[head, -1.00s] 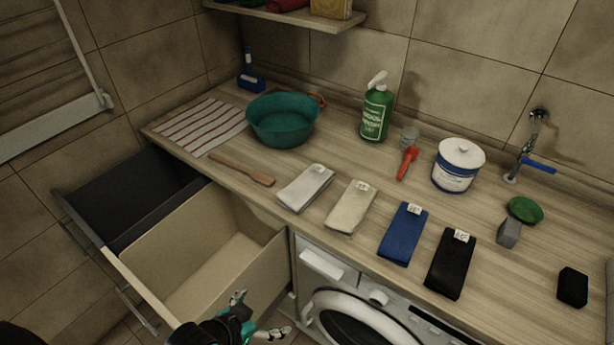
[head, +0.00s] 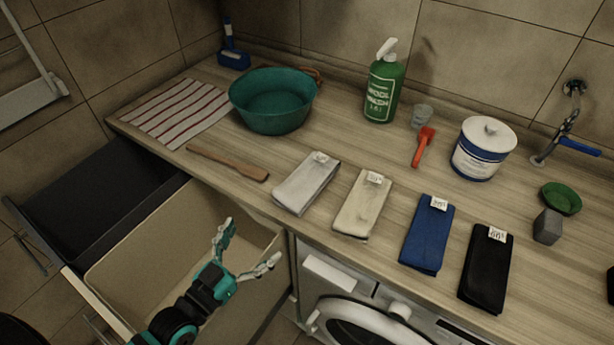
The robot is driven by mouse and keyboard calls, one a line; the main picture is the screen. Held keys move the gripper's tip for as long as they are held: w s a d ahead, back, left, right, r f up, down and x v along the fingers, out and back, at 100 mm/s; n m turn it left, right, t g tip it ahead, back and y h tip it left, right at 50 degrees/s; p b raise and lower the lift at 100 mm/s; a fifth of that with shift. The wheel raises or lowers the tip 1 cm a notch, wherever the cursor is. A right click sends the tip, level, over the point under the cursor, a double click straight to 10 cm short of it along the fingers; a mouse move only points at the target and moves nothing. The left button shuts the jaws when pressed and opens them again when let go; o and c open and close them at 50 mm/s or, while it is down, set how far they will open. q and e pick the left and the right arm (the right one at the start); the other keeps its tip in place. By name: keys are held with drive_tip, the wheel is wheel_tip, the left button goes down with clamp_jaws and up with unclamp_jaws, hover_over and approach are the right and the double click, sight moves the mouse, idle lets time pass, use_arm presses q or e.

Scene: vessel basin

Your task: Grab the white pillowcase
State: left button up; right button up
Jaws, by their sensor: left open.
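A folded white cloth (head: 303,188), which looks like the white pillowcase, lies flat on the wooden counter near its front edge. It has a small tag at its far end. A folded cream cloth (head: 358,210) with a tag lies just to its right. My left gripper (head: 250,245) is open and empty, over the open beige drawer, below and to the left of the white cloth and apart from it. My right gripper is out of view.
Folded blue (head: 427,238) and black (head: 485,275) cloths lie further right. A wooden stick (head: 228,163), teal basin (head: 272,105) and green bottle (head: 383,88) stand or lie behind and left. The open beige drawer (head: 130,260) and washing machine (head: 345,285) are below the counter.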

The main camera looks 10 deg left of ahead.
use_arm(q)
approach(284, 205)
drive_tip(key=x, duration=0.2)
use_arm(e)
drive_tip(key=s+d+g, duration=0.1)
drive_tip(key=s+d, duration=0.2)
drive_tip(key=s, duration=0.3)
use_arm(q)
drive_tip(key=shift+p+x, duration=0.45)
drive_tip(key=shift+x, duration=1.75)
drive_tip(key=shift+w+d, duration=0.15)
drive_tip(key=shift+w, duration=0.15)
drive_tip(key=p+x, duration=0.1)
drive_tip(key=x, duration=0.4)
drive_tip(key=shift+f, duration=0.1)
drive_tip(key=shift+w, duration=0.1)
drive_tip(key=shift+c, duration=0.7)
drive_tip(key=c, duration=1.1)
drive_tip(key=shift+c, duration=0.5)
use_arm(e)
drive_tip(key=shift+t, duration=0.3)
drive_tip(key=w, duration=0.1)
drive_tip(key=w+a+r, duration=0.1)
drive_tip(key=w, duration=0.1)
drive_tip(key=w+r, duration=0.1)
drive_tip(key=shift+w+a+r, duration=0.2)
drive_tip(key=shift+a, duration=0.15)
